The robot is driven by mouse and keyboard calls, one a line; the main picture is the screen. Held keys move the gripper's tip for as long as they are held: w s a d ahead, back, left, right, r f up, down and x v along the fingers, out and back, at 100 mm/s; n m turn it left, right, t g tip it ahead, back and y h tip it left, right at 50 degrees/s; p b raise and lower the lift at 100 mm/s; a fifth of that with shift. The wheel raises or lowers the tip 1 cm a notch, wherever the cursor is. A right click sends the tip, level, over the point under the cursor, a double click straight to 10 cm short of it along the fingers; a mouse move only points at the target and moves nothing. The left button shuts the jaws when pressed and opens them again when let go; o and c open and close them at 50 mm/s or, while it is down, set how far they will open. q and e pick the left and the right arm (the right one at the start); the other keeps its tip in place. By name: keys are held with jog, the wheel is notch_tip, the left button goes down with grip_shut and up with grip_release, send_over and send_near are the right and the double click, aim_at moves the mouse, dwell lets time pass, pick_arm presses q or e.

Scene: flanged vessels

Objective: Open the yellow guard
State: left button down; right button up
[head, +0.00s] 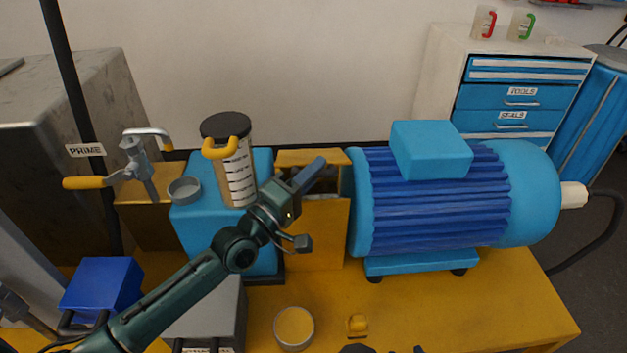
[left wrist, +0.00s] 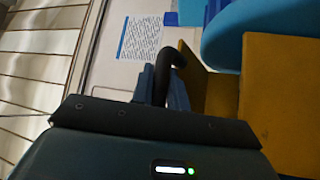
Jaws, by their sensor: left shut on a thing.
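The yellow guard (head: 330,232) is a box-like cover between the blue pump block and the blue motor. A dark gap shows under its yellow top plate (head: 338,157). My left gripper (head: 310,174) is at the top of the guard, partly hiding it. In the left wrist view, my blue fingers (left wrist: 163,85) are shut on a black curved handle (left wrist: 178,58). Yellow panels (left wrist: 281,100) show to the right of the fingers. The hold on the handle is hidden in the head view.
The blue motor (head: 440,200) stands close on the right. The pump block (head: 200,225) with a clear cylinder (head: 238,175) and a yellow-handled valve (head: 88,183) are on the left. A round cup (head: 294,328) stands on the yellow base (head: 440,310), whose front right is clear.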

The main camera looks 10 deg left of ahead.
pick_arm(q)
jog(key=shift+w+a+r, duration=0.15)
jog(key=shift+w+r, duration=0.3)
jog(key=shift+r, duration=0.25)
jog(key=shift+w+a+r, duration=0.1)
jog(key=shift+w+r, duration=0.35)
jog(key=shift+r, duration=0.25)
jog(key=c, duration=1.6)
grip_release()
jog(key=shift+c, duration=0.2)
jog(key=shift+f, duration=0.1)
jog(key=b+v, duration=0.2)
jog(key=v, duration=1.1)
